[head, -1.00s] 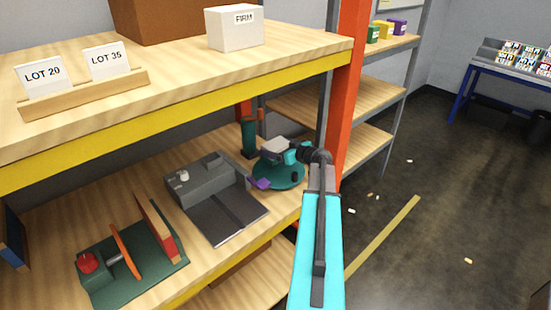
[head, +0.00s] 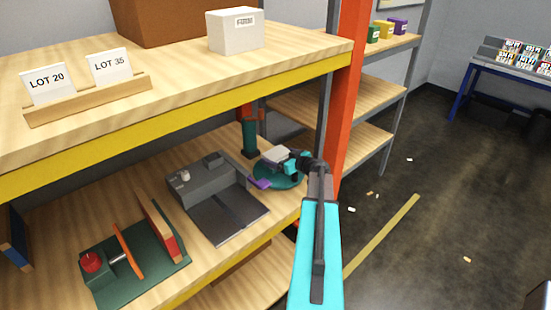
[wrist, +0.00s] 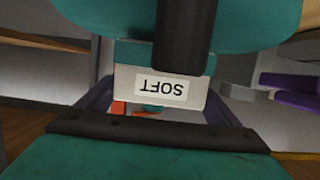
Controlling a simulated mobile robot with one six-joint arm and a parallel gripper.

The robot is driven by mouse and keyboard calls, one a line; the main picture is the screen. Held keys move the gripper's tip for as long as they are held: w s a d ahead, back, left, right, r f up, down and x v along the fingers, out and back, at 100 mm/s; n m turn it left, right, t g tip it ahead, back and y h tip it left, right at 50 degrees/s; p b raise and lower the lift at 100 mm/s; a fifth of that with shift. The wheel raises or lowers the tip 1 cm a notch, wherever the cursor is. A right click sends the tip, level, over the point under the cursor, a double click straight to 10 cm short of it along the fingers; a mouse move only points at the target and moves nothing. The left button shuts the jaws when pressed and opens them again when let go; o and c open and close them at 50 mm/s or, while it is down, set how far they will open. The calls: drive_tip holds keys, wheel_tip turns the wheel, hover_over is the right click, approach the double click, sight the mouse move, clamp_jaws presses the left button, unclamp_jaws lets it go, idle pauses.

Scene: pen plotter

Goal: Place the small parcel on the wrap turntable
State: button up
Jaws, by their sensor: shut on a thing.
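The small parcel (head: 274,155) is a pale box over the wrap turntable, a round green disc (head: 275,182) at the right end of the lower shelf. In the wrist view the parcel (wrist: 125,88) carries a label reading SOFT, upside down. My gripper (head: 291,162) is shut on the parcel from the right. The turntable (wrist: 100,20) fills the top of the wrist view, with a dark cylinder in front of the parcel. I cannot tell whether the parcel touches the disc.
A dark green post (head: 249,138) stands behind the turntable. An orange upright (head: 349,100) rises to the right, and the upper shelf (head: 200,98) overhangs.

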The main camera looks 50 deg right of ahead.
drive_tip(key=shift+f, duration=0.4)
drive_tip(key=shift+f+b, duration=0.2)
drive_tip(key=shift+b, duration=0.15)
drive_tip(key=o, duration=1.3)
drive_tip(key=shift+r+p, duration=0.25)
drive_tip(key=shift+p, duration=0.15)
drive_tip(key=shift+s, duration=0.3)
drive_tip(key=b+v, duration=0.4)
drive_tip(key=v, duration=0.7)
drive_tip(key=shift+s+r, duration=0.1)
drive_tip(key=shift+s, duration=0.15)
